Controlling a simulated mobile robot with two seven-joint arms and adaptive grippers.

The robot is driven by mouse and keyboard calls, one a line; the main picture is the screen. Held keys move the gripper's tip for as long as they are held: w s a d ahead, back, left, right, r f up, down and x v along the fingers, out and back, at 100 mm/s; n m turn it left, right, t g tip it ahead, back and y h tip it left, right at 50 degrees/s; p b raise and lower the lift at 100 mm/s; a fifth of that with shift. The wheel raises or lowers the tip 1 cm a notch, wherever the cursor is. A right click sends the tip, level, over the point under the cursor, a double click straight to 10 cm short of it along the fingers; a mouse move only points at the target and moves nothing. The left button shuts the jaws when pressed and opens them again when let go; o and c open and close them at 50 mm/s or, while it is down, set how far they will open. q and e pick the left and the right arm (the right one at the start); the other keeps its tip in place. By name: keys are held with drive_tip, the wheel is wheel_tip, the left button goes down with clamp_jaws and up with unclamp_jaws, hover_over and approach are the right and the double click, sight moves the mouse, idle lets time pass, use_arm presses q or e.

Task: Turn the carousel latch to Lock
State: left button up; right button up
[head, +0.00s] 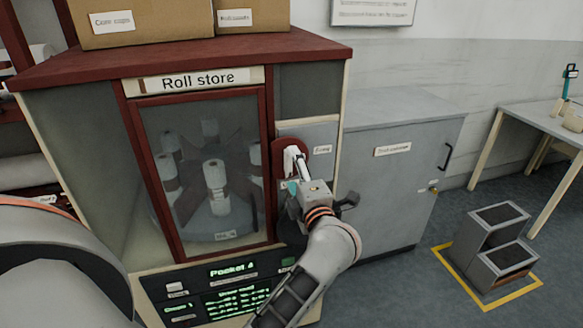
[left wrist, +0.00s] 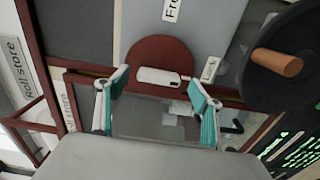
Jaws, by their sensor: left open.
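The carousel latch is a dark red disc (head: 278,156) with a white bar handle on the Roll store's front, right of its glass door. In the left wrist view the disc (left wrist: 160,52) and the white handle (left wrist: 158,76) show clearly; the bar lies crosswise there. My left gripper (head: 296,168) is at the latch and hides part of it. Its teal-padded fingers (left wrist: 160,82) are open, one on each side of the handle, apparently with gaps; contact cannot be told. A label reading Free (head: 322,149) sits right of the disc. A label below it is mostly hidden. My right gripper is out of view.
A black hand wheel with an orange knob (left wrist: 277,63) is close beside the latch. A lit display panel (head: 232,272) is below the door. A grey cabinet (head: 395,180) stands right, and a grey stepped unit (head: 490,245) is on the floor.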

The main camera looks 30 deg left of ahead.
use_arm(q)
drive_tip(key=shift+v, duration=2.7)
